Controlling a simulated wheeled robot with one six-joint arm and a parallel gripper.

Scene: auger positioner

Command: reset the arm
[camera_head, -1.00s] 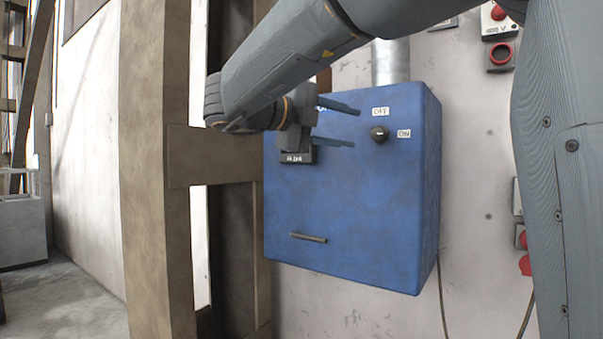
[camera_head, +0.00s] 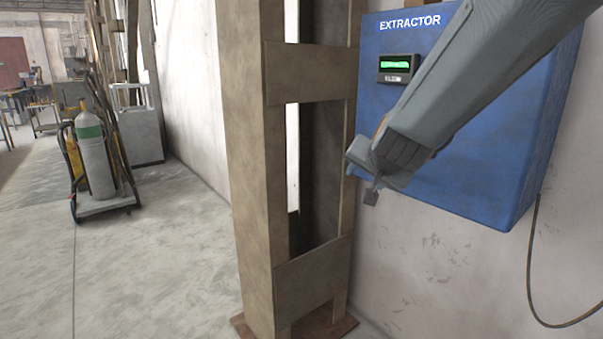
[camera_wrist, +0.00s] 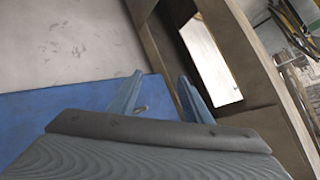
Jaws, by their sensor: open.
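My gripper (camera_wrist: 160,92) is open and empty in the wrist view, its two blue-grey fingers apart. In the head view my arm slants down across the front of the blue extractor box (camera_head: 480,165), and its end is low at the box's left edge. The fingers cannot be made out clearly there. The box carries an EXTRACTOR label and a small panel with a lit green display (camera_head: 397,66). Its blue face also fills the lower left of the wrist view (camera_wrist: 35,125). The knob is not visible now.
A beige steel column (camera_head: 245,170) stands just left of the box. A cable (camera_head: 532,270) hangs below the box at the right. A trolley with a gas cylinder (camera_head: 95,160) stands farther left. The floor (camera_head: 150,270) in front of it is clear.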

